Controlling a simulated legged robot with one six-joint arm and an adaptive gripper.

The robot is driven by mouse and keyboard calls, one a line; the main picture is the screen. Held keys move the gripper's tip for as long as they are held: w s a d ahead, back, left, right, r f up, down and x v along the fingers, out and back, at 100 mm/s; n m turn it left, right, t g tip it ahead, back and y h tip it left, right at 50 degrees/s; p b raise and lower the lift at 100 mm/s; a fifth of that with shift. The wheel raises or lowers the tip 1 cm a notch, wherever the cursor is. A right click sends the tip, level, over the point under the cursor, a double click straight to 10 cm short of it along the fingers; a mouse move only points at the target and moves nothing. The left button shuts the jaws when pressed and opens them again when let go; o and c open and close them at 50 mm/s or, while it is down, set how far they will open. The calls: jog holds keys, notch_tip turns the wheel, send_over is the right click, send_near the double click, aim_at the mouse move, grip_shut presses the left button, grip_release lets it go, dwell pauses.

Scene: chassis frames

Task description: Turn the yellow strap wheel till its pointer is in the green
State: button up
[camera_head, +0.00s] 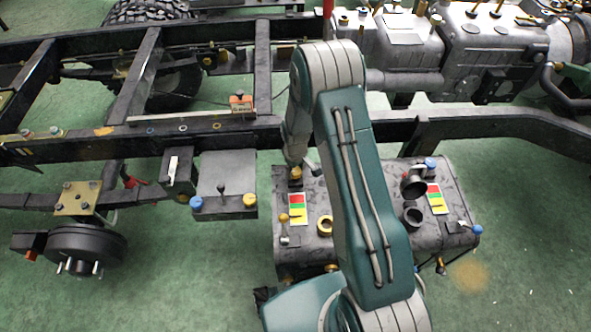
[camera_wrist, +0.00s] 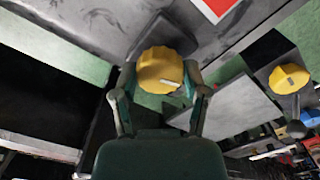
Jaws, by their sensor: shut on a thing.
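The yellow strap wheel (camera_wrist: 158,68) sits between my gripper's two fingers in the wrist view. My gripper (camera_wrist: 160,84) is shut on it, one finger at each side. A pale pointer mark on the wheel points to the lower right in that view. In the head view the wheel (camera_head: 295,173) shows small at the tank's back left edge, with my gripper (camera_head: 297,164) over it. A red, yellow and green plate (camera_head: 297,208) lies in front of it on the tank. I cannot tell which colour, if any, the pointer meets.
The dark tank (camera_head: 283,245) has open necks (camera_head: 412,215) and a second colour plate (camera_head: 437,199). Left of it is a grey box (camera_head: 226,175) with blue and yellow knobs. A black frame rail (camera_head: 230,139) runs close behind. Another yellow knob (camera_wrist: 288,78) shows right in the wrist view.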

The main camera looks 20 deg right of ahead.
aim_at(295, 171)
jog(key=shift+m, duration=0.4)
jog(key=m, duration=0.5)
jog(key=shift+s+f+m, duration=0.1)
jog(key=shift+m, duration=0.3)
dwell(0.4)
jog(key=o, duration=1.2)
jog(key=shift+c, duration=0.2)
jog(key=shift+a, duration=0.1)
jog(key=shift+r, duration=0.4)
notch_tip(295, 171, up, 11)
